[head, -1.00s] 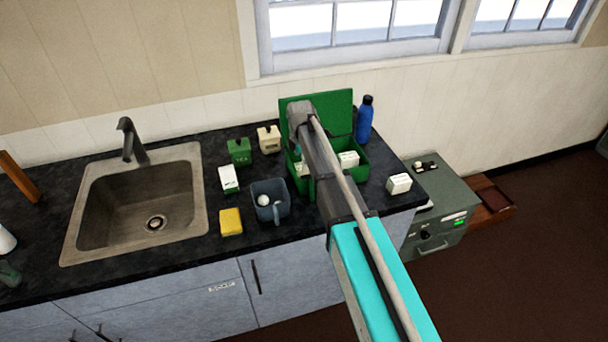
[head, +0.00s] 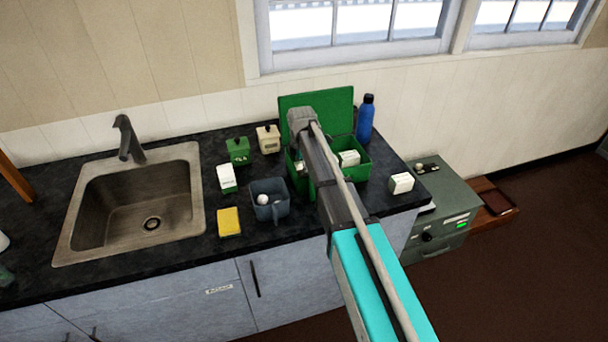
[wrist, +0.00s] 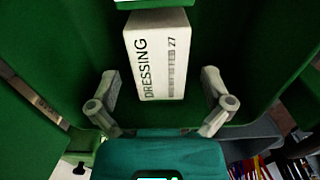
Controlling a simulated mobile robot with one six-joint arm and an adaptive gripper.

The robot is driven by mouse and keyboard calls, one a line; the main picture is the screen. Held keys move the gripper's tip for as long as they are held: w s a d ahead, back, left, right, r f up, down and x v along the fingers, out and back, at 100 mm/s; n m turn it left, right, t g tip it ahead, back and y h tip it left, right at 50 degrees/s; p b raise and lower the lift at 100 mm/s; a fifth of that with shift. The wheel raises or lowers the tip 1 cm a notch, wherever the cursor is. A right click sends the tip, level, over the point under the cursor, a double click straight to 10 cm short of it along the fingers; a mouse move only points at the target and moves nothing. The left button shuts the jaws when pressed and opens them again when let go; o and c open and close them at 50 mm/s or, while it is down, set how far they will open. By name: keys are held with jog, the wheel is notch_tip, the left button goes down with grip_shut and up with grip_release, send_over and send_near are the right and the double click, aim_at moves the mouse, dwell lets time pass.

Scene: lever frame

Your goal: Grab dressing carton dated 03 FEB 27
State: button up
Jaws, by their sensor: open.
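In the wrist view a white carton (wrist: 158,55) marked DRESSING stands inside the green box (wrist: 70,40). Its date line ends in 27; the rest is too blurred to read. My gripper (wrist: 160,100) is open, with one finger to each side of the carton's lower end and clear gaps between. In the head view my arm covers the gripper over the left part of the open green box (head: 318,97). Other white cartons show in the box's right part (head: 349,158), on the counter right of it (head: 401,183), and left of the mug (head: 227,178).
A grey-blue mug (head: 270,206), a yellow sponge (head: 229,222), a green canister (head: 238,150) and a cream canister (head: 268,138) stand left of the box. A blue bottle (head: 366,118) stands behind its right side. The sink (head: 130,205) is further left.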

aim_at(301, 165)
jog(key=shift+f+b, duration=0.8)
jog(key=shift+f, duration=0.25)
jog(key=c, duration=1.1)
jog(key=shift+r, duration=0.2)
jog(key=shift+c, duration=0.2)
notch_tip(301, 165, up, 10)
jog(key=p, duration=1)
jog(key=shift+f, duration=0.2)
